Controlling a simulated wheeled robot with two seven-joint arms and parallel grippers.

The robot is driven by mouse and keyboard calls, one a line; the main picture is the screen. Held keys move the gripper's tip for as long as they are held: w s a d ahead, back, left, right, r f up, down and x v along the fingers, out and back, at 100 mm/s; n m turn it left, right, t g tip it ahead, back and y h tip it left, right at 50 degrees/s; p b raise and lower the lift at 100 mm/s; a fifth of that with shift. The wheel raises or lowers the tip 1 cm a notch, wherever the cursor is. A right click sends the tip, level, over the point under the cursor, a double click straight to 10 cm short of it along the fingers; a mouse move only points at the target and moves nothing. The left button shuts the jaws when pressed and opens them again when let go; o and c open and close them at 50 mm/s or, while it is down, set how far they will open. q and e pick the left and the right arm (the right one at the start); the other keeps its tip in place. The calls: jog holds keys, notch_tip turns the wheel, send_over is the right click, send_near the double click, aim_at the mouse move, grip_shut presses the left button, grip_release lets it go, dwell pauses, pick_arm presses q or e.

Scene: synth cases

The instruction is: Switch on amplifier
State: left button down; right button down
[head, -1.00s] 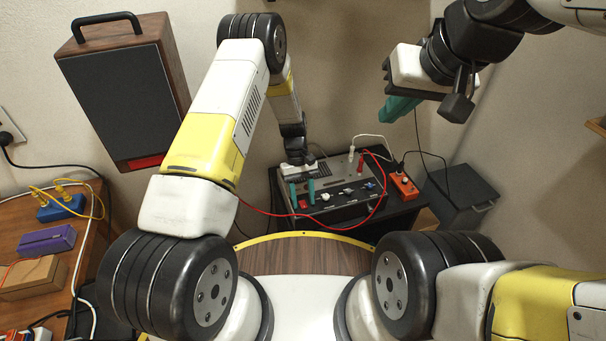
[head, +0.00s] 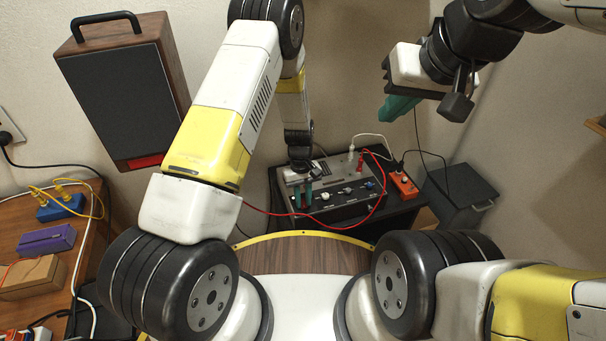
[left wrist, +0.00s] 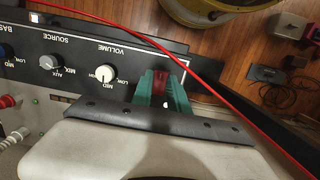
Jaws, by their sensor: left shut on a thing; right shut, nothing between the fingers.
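The amplifier (head: 340,207) is a grey box with a dark front panel, standing on a black surface ahead. In the left wrist view its panel (left wrist: 75,45) shows the VOLUME knob (left wrist: 103,75) and the SOURCE knob (left wrist: 47,63). My left gripper (head: 303,194) is at the left end of the panel. In the left wrist view its green fingers (left wrist: 162,90) are shut on a red switch (left wrist: 161,77) beside the volume knob. The fingers partly hide the switch, so I cannot tell its position. My right gripper (head: 399,106) is shut and empty, raised at upper right.
A red cable (head: 384,195) loops in front of the amplifier and crosses close to my left fingers in the wrist view. An orange box (head: 404,185) sits right of the amplifier. A speaker (head: 120,95) hangs at left above a wooden bench (head: 20,222).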

pick_arm(q)
jog(key=c, duration=1.3)
grip_release()
jog(key=r, duration=0.5)
jog(key=w+r, duration=0.1)
jog(key=r, duration=0.1)
jog(key=shift+a+r, duration=0.15)
jog(key=shift+r, duration=0.2)
